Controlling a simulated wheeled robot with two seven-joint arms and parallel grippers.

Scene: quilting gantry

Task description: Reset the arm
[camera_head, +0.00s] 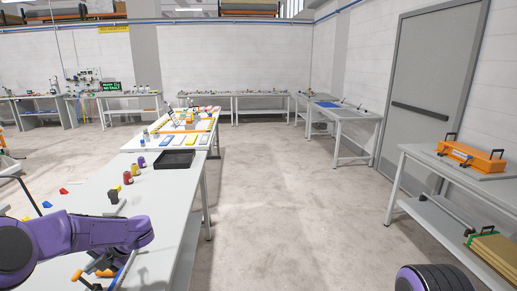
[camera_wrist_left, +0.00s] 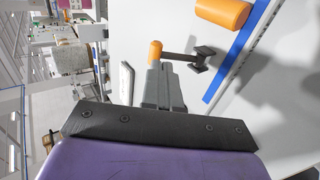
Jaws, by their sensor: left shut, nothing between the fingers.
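My left arm (camera_head: 85,235) is purple and reaches in from the left over the near end of the long white table (camera_head: 160,205). Its gripper is mostly hidden by the arm in the head view. In the left wrist view my left gripper (camera_wrist_left: 158,72) has its grey fingers together, with nothing held between them. An orange tip shows just past the fingertips, and a dark T-shaped piece (camera_wrist_left: 198,58) lies beside them; I cannot tell whether they touch. My right gripper is out of view.
A black tray (camera_head: 175,159) and several coloured spools (camera_head: 128,177) stand on the table. An orange cylinder (camera_wrist_left: 222,12) and blue strip (camera_wrist_left: 236,55) lie close to the gripper. An orange case (camera_head: 470,156) sits on the right bench. The middle floor is clear.

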